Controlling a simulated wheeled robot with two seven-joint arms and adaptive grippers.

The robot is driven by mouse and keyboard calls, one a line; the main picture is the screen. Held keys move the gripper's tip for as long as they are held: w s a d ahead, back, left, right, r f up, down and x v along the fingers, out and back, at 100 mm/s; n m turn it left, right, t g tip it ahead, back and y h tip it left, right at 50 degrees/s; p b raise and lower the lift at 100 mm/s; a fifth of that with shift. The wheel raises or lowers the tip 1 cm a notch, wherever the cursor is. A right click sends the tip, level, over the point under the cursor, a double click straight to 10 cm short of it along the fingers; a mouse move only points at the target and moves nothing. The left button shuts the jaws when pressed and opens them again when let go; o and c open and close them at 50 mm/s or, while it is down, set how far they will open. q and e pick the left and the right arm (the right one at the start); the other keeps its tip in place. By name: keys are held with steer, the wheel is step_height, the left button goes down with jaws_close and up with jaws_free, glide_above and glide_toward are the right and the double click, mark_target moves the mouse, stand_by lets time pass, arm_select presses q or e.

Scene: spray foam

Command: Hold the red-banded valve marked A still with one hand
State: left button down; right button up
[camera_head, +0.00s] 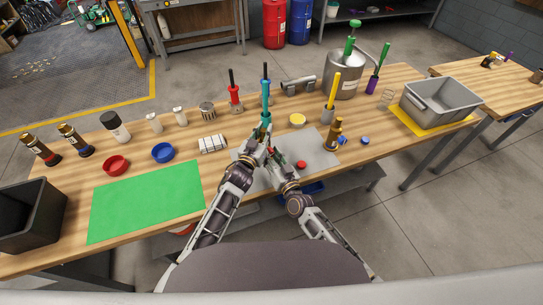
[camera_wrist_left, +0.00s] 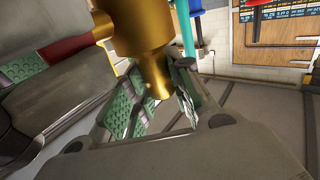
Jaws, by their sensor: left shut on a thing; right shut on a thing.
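The brass valve (camera_wrist_left: 140,28) fills the upper middle of the left wrist view, and a dark red band (camera_wrist_left: 68,46) shows on its left. No letter is readable. My left gripper (camera_head: 262,138) has its green-padded fingers (camera_wrist_left: 158,98) shut around the valve's narrow brass part. My right gripper (camera_head: 274,157) is just below it in the head view. In the left wrist view, its grey and green jaw (camera_wrist_left: 22,68) lies against the red-banded end, shut on it; the exact contact is partly hidden. A teal tube (camera_head: 266,103) stands upright right above my grippers.
A yellow-handled tool (camera_head: 333,90) and a metal canister (camera_head: 343,75) stand to the right. The green mat (camera_head: 145,200) is clear.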

steer(key=shift+m, duration=0.6)
steer(key=o, duration=1)
steer(key=shift+a+n, duration=0.1)
steer(key=shift+n, duration=0.2)
